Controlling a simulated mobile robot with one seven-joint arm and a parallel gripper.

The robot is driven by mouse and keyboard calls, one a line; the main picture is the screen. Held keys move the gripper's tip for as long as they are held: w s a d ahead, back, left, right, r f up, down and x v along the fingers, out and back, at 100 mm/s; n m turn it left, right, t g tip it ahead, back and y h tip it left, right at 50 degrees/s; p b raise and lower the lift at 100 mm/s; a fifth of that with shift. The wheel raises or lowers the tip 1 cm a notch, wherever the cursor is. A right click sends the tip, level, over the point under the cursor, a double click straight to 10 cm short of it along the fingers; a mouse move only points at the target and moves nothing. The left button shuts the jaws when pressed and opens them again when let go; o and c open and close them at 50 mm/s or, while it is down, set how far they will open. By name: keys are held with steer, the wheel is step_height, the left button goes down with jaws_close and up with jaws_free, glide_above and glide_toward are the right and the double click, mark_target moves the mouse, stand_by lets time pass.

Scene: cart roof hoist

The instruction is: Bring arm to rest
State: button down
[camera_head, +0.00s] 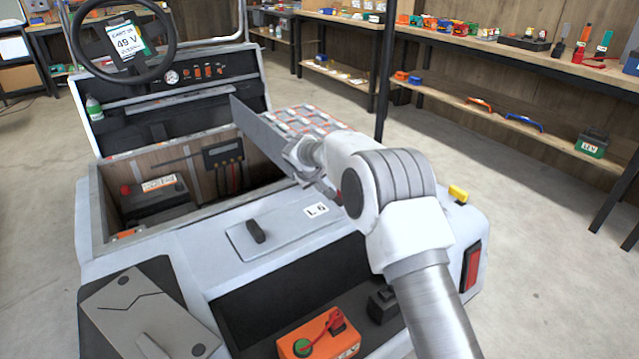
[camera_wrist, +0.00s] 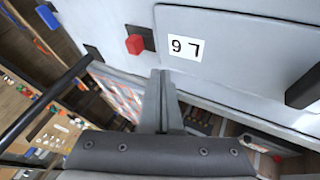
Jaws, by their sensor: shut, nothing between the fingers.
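My gripper (camera_wrist: 161,78) is shut and empty in the wrist view, its two fingers together. They appear over the edge of the cart's grey deck, beside the lid labelled L6 (camera_wrist: 230,50), with a red block (camera_wrist: 135,44) to the left. In the head view my arm reaches in from the lower right, bent at a white joint, its end above the cart's (camera_head: 200,250) right rear part. The wrist largely hides the fingers there. The L6 lid (camera_head: 290,222) lies closed with a black handle (camera_head: 256,231).
The open bay holds a black battery (camera_head: 155,200). An orange box (camera_head: 318,335) and a small black box (camera_head: 383,305) sit in the lower compartment. A steering wheel (camera_head: 123,40) stands at the back left. Shelves (camera_head: 470,50) line the right wall; floor between is clear.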

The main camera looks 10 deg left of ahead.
steer(key=shift+s+r, duration=0.2)
steer(key=s+d+r+m+g, duration=0.1)
steer(key=s+d+r+m, duration=0.1)
steer(key=s+d+r, duration=0.75)
steer(key=s+d+r+m, duration=0.2)
steer(key=s+d+r, duration=0.4)
steer(key=d+r, duration=0.65)
steer(key=s+d+r+m, duration=0.2)
steer(key=s+d, duration=0.6)
steer(key=s, duration=0.5)
steer(key=s+d+f+m, duration=0.1)
steer(key=s+d+f, duration=0.15)
steer(key=s, duration=0.55)
steer(key=s+d+f+m, duration=0.1)
steer(key=s+f, duration=0.2)
steer(key=s, duration=0.5)
step_height(320, 180, up, 23)
steer(key=p, duration=2.2)
steer(key=shift+w+g, duration=0.25)
steer(key=shift+g, duration=0.15)
